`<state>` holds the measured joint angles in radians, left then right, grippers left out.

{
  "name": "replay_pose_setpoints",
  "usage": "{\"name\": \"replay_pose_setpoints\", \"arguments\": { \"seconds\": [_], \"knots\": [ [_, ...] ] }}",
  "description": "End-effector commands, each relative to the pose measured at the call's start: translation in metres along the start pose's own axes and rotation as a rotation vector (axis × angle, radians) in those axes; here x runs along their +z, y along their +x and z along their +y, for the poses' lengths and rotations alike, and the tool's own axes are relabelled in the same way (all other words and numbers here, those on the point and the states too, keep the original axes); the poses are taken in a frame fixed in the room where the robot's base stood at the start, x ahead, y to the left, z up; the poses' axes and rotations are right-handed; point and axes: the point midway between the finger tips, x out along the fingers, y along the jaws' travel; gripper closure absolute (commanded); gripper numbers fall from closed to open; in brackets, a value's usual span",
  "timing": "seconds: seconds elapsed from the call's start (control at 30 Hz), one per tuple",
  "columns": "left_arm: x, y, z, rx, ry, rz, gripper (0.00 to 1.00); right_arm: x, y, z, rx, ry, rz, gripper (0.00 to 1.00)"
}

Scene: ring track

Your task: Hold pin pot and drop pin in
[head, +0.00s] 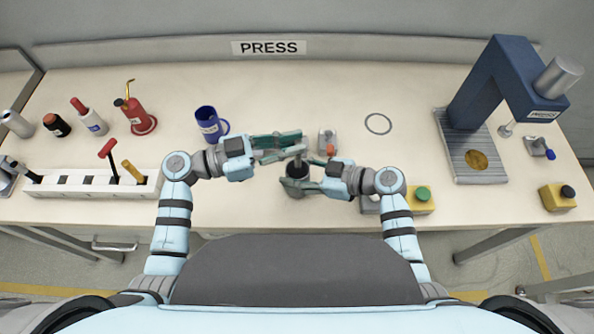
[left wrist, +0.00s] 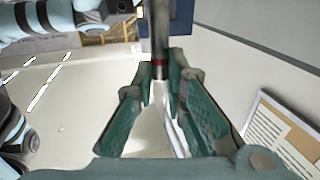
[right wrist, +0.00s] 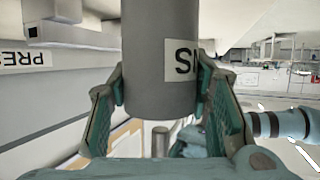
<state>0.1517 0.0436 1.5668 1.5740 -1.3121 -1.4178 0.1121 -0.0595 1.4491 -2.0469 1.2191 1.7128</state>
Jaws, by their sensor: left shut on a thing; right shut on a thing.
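The pin pot is a dark grey cylinder (right wrist: 158,60) with a partly visible white label in the right wrist view. In the head view its dark top (head: 297,170) shows between my grippers. My right gripper (head: 308,176) is shut on its sides; its pads press on both sides in the right wrist view (right wrist: 160,88). The pin is a thin metal rod (left wrist: 160,28) with a red band in the left wrist view. My left gripper (head: 300,145) is shut on it, a little above and behind the pot. The pin's lower end is not clear in the head view.
A small grey fixture (head: 327,138) stands just behind the grippers. A yellow box with a green button (head: 421,200) is near my right forearm. A blue mug (head: 207,123) is left, the blue press (head: 490,85) right. A marked ring (head: 378,124) lies on clear bench.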

Motion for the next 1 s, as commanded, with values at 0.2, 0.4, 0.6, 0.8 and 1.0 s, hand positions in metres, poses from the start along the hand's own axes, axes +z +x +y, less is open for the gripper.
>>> {"name": "replay_pose_setpoints", "arguments": {
  "seconds": [0.2, 0.4, 0.6, 0.8, 1.0],
  "knots": [
    [0.015, 0.0, 0.0, 0.001, -0.001, 0.001, 1.0, 0.0, 0.0, 0.0, 0.0, 0.0, 0.0, 0.82],
    [0.025, 0.0, 0.0, 0.0, 0.0, 0.001, 1.0, 0.0, 0.0, 0.0, 0.0, 0.0, 0.0, 0.82],
    [0.025, 0.0, 0.0, 0.0, 0.0, 0.001, 1.0, 0.0, 0.0, 0.0, 0.0, 0.0, 0.0, 0.82],
    [0.025, 0.0, 0.0, 0.0, 0.0, 0.001, 0.64, 0.0, 0.0, 0.0, 0.0, 0.0, 0.0, 0.82],
    [0.025, 0.0, 0.0, 0.0, 0.0, 0.001, 0.64, 0.0, 0.0, 0.0, 0.0, 0.0, 0.0, 0.82]
  ]
}}
